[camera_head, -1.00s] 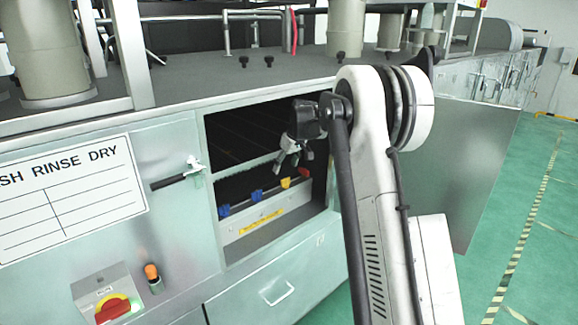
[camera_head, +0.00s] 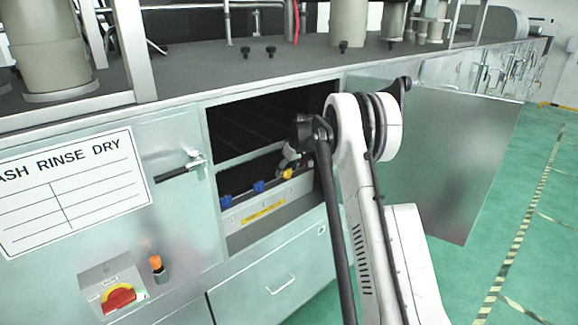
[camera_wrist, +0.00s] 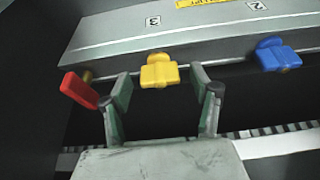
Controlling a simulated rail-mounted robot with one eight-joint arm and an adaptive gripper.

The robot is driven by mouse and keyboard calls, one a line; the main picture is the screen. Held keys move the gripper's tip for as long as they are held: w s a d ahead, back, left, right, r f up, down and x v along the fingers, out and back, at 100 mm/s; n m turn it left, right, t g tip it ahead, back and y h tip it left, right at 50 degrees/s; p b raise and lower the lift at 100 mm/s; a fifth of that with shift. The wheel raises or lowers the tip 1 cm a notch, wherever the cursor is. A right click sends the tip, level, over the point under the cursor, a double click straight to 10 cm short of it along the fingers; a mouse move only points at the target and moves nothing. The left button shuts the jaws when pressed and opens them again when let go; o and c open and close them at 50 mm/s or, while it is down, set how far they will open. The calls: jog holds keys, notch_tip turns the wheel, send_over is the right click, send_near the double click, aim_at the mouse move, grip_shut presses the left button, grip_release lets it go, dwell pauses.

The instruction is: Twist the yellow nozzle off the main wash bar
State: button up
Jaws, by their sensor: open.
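The yellow nozzle (camera_head: 287,174) sits in a row of nozzles on the wash bar (camera_head: 285,197) inside the open bay. In the wrist view the yellow nozzle (camera_wrist: 158,71) is at the bar's edge, beside the number 3 on the grey wash bar (camera_wrist: 110,38). My gripper (camera_wrist: 162,86) is open, with one finger on each side of the yellow nozzle. The fingertips look level with its lower part, and a gap shows on both sides. In the head view my gripper (camera_head: 286,162) is partly hidden by my arm.
A red nozzle (camera_wrist: 79,90) is left of my fingers and a blue nozzle (camera_wrist: 278,54) to the right in the wrist view. Another blue nozzle (camera_head: 227,202) shows in the head view. The bay's frame and open door (camera_head: 450,160) surround my arm.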

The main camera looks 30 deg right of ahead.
jog(key=shift+f, duration=0.1)
jog(key=c, duration=1.2)
jog(key=n+y+b, duration=0.1)
jog(key=n, duration=0.1)
jog(key=shift+n, duration=0.3)
jog(key=n+g+y, duration=0.1)
jog(key=n, duration=0.2)
jog(key=shift+b, duration=0.4)
jog(key=shift+n, duration=0.4)
jog(key=n+g, duration=0.1)
jog(key=n, duration=0.2)
jog(key=shift+y, duration=0.4)
jog(key=n+g, duration=0.1)
jog(key=n, duration=0.2)
jog(key=shift+g+y, duration=0.3)
